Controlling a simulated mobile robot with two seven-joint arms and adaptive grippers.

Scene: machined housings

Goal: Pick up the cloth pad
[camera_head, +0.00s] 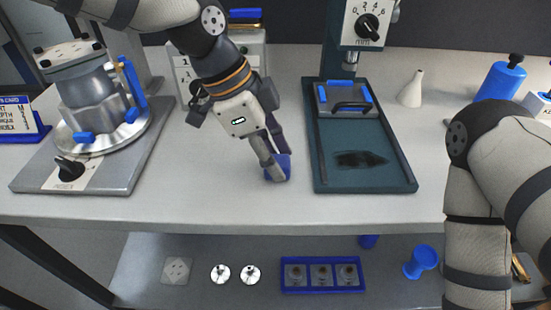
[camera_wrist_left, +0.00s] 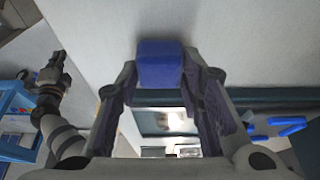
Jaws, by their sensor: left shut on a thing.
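My left gripper (camera_head: 276,165) points down over the pale bench top and is shut on the blue cloth pad (camera_head: 283,168). In the left wrist view the pad (camera_wrist_left: 160,65) shows as a small blue block between the fingertips of the left gripper (camera_wrist_left: 160,75). I cannot tell whether the pad touches the bench. My right gripper (camera_wrist_left: 52,68) shows small and dark at the left of the left wrist view; its jaws are unclear.
Just right of the pad is a dark teal tray (camera_head: 318,165) with a dark smear (camera_head: 360,160) and a blue-edged block. A clamped round housing (camera_head: 90,100) stands left. A white cone bottle (camera_head: 411,90) and blue bottle (camera_head: 500,80) stand right. Bench left of the pad is clear.

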